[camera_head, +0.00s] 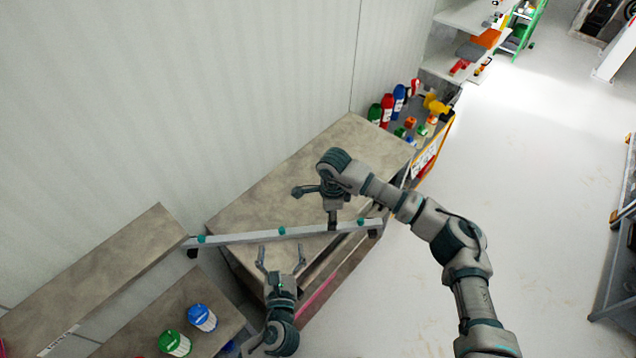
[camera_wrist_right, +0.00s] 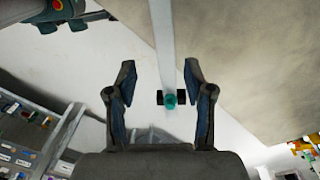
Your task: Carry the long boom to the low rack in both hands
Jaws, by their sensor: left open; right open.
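The long boom (camera_head: 250,237) is a pale grey bar with teal knobs and dark end blocks. It spans the grey-brown bench top (camera_head: 350,135) at a slant. My left gripper (camera_head: 281,256) is open just in front of the boom's middle, fingers pointing at it. My right gripper (camera_head: 318,208) is open over the boom's right half. In the right wrist view the boom (camera_wrist_right: 162,35) and its teal knob (camera_wrist_right: 171,102) show between the spread fingers (camera_wrist_right: 160,82); I cannot tell how far below them. I cannot tell which surface is the low rack.
A labelled grey-brown shelf (camera_head: 100,275) stands at the left, by the boom's left end. Below it are a blue-lidded tub (camera_head: 202,317) and a green-lidded tub (camera_head: 174,343). Bottles (camera_head: 387,108) and yellow parts crowd beyond the bench. Open floor (camera_head: 530,180) lies right.

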